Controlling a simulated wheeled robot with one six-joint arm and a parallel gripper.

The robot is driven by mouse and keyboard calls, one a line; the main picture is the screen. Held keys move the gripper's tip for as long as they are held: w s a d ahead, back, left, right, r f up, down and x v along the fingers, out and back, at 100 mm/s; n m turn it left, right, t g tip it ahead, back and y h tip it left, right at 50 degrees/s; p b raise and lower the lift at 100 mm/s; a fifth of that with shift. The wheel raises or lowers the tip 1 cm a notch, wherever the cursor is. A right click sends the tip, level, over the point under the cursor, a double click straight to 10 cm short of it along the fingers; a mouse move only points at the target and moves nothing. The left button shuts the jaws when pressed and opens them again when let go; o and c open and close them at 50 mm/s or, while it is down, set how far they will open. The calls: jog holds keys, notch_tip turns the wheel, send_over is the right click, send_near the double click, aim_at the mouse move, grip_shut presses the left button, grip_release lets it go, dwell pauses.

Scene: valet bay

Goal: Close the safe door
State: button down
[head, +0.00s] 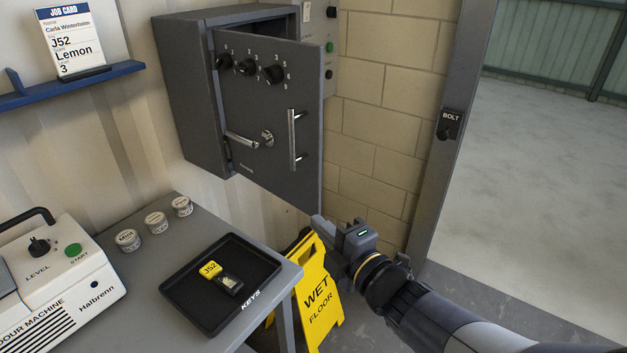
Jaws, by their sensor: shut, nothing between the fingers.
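The grey safe (187,97) is fixed on the wall in the head view. Its door (262,178) stands partly open, swung outward with its free edge to the right. The door carries several black dials, a lever handle (241,138) at the left, a keyhole and an upright pull handle (293,139) at the right. My gripper (316,219) is shut and empty, just below the door's lower right corner. I cannot tell whether its tip touches the door. The inside of the safe is hidden by the door.
A black key tray (176,293) with a yellow-tagged key (222,277) lies on the grey table. A yellow wet floor sign (318,290) stands under my gripper. A white machine (60,280) is at left. A doorway with open floor (545,170) is at right.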

aim_at(310, 187)
jog(key=shift+n, duration=0.3)
jog(key=shift+w+a+r+p, duration=0.1)
jog(key=shift+w+a+p, duration=0.35)
jog(key=shift+w, duration=1.45)
jog(key=shift+w+a+r+p, duration=0.15)
jog(key=shift+w+p, duration=0.6)
jog(key=shift+w, duration=1.15)
jog(key=shift+w+a+r+p, duration=0.1)
jog(key=shift+w+a+p, duration=0.4)
jog(key=shift+w, duration=1.4)
jog(key=shift+d, duration=0.2)
